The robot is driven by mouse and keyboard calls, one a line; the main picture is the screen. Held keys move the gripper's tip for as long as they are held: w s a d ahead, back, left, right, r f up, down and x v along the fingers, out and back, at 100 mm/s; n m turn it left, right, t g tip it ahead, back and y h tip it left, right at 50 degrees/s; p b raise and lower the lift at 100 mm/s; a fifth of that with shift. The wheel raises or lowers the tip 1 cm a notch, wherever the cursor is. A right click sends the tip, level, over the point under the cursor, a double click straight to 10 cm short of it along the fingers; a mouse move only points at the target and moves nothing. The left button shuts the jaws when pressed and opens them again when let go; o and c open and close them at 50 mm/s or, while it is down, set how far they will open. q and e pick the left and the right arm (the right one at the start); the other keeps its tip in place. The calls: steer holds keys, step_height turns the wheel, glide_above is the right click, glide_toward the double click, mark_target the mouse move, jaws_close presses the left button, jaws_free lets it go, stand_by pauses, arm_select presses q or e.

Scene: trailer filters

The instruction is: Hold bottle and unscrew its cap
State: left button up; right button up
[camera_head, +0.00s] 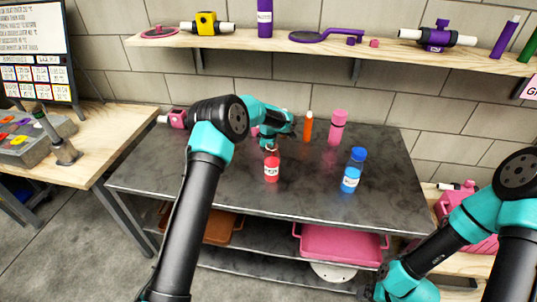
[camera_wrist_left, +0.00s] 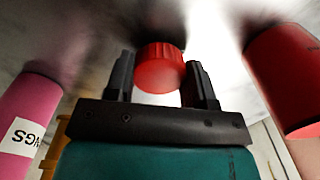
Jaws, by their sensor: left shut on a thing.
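A small red bottle (camera_head: 272,170) with a white label stands upright on the dark metal table, just below my left gripper (camera_head: 270,145). In the left wrist view, my left gripper (camera_wrist_left: 160,82) is shut on a ribbed red cap (camera_wrist_left: 160,68), with a finger on each side. No bottle body shows under the cap there, only blurred grey surface. A large red cylinder (camera_wrist_left: 283,80) at that view's right may be a bottle; I cannot tell which. My right gripper (camera_head: 390,288) is low at the bottom right, in front of the table; its jaws are unclear.
A blue bottle (camera_head: 353,172), a pink bottle (camera_head: 337,127) and an orange marker-like object (camera_head: 307,127) stand on the table (camera_head: 225,188). A pink tray (camera_head: 345,247) sits on the lower shelf. A wall shelf (camera_head: 270,48) with tools runs behind. The table's right side is clear.

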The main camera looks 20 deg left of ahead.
arm_select(q)
steer(key=shift+f, duration=0.55)
steer(key=shift+f, duration=0.2)
steer(key=o, duration=1)
steer(key=shift+r, duration=0.1)
step_height(320, 180, up, 12)
steer(key=shift+a, duration=0.1)
